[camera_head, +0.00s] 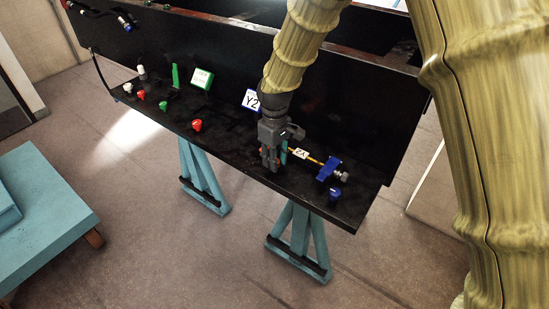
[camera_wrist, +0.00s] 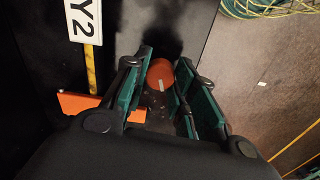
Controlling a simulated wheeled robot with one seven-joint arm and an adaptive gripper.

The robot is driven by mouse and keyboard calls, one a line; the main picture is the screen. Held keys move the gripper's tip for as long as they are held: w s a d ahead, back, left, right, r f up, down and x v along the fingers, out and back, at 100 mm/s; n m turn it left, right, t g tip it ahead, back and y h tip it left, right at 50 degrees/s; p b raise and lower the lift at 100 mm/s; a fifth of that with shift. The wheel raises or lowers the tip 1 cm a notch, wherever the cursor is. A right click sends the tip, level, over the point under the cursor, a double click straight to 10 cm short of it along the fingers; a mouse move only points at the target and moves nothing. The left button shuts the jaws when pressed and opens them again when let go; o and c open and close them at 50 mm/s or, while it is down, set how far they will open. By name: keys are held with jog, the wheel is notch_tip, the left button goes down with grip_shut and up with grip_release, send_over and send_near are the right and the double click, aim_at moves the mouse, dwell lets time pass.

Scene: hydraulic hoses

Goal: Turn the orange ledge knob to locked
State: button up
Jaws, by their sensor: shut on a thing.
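The orange ledge knob (camera_wrist: 160,72) shows as a round orange top with a small pale mark near its edge in the wrist view. My gripper (camera_wrist: 164,82) has one teal-padded finger on each side of it and is shut on it. In the head view my gripper (camera_head: 270,165) points down at the black ledge (camera_head: 234,150), right of its middle. There the fingers hide the knob. The mark's meaning as locked or unlocked cannot be read.
An orange block (camera_wrist: 78,103) lies left of the fingers, near the Y2 label (camera_wrist: 84,20). A blue clamp (camera_head: 328,168) and blue knob (camera_head: 335,193) stand to the right on the ledge. A red knob (camera_head: 196,125) stands to the left. The upright black panel (camera_head: 150,50) rises behind.

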jog(key=shift+m, duration=2)
jog(key=o, duration=0.8)
jog(key=shift+c, duration=0.2)
notch_tip(320, 180, up, 12)
jog(key=shift+w, duration=0.1)
